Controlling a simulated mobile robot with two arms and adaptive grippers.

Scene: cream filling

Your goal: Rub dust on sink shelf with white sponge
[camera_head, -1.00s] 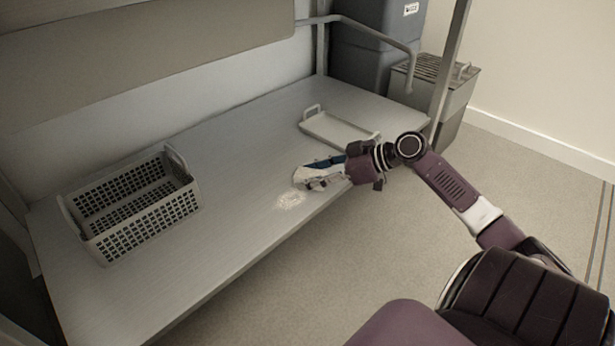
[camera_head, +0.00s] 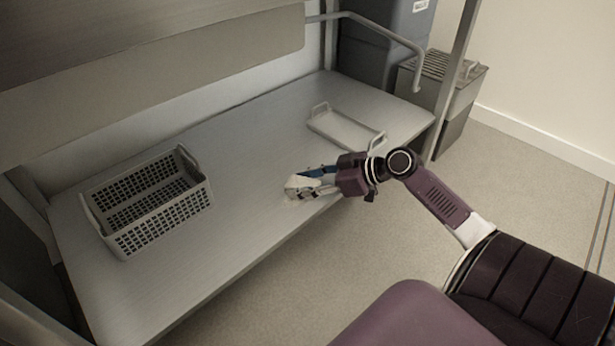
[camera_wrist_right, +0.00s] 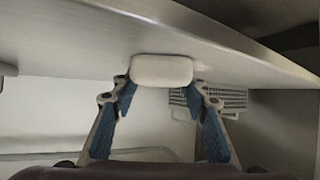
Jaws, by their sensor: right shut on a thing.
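My right gripper (camera_head: 300,185) is over the front edge area of the grey sink shelf (camera_head: 235,215), right of its middle. It is shut on the white sponge (camera_wrist_right: 161,70), which sits between its blue-padded fingertips in the right wrist view. In the head view the sponge is hard to tell from the gripper's pale fingers. The sponge is at or very close to the shelf surface; exact contact is unclear. No dust patch shows on the bare shelf now; the spot under the gripper is hidden. My left gripper is out of view.
A grey perforated basket (camera_head: 160,229) stands on the left of the shelf. A pale tray with handles (camera_head: 345,130) lies behind the gripper. A metal rail (camera_head: 385,35) and grey bins (camera_head: 380,60) are at the back right. The shelf between basket and gripper is clear.

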